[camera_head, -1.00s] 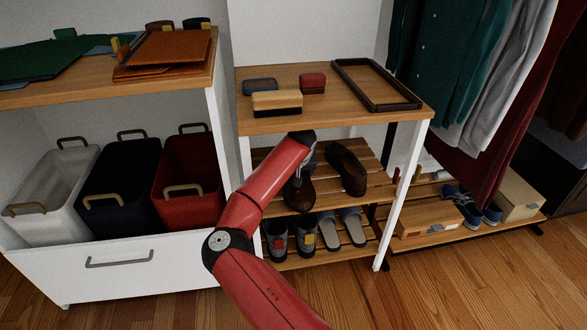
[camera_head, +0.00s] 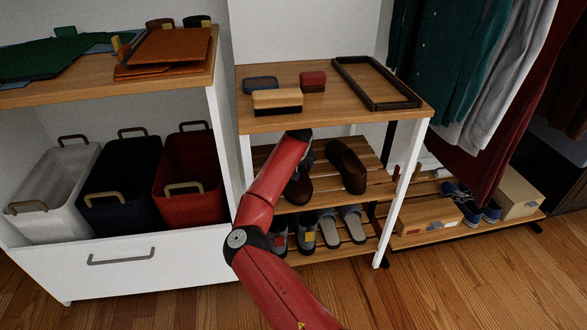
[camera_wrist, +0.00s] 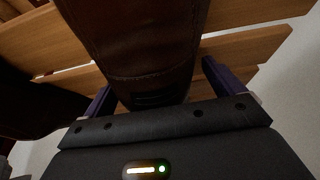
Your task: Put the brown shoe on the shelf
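The brown shoe (camera_head: 298,189) is at the upper slatted shelf (camera_head: 325,194), under the wooden top, toe towards the head camera. My arm hides much of it there. In the wrist view its brown leather heel (camera_wrist: 150,72) fills the space between my two fingers. In the head view my gripper is mostly hidden behind my arm. I cannot tell whether the sole touches the slats.
A second brown shoe (camera_head: 347,168) stands to the right on the same slats. Grey slippers (camera_head: 340,228) are on the lower shelf. The wooden top (camera_head: 345,118) is close above, with a tray (camera_head: 375,84) and brushes (camera_head: 277,101). White posts (camera_head: 403,195) bound the shelf.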

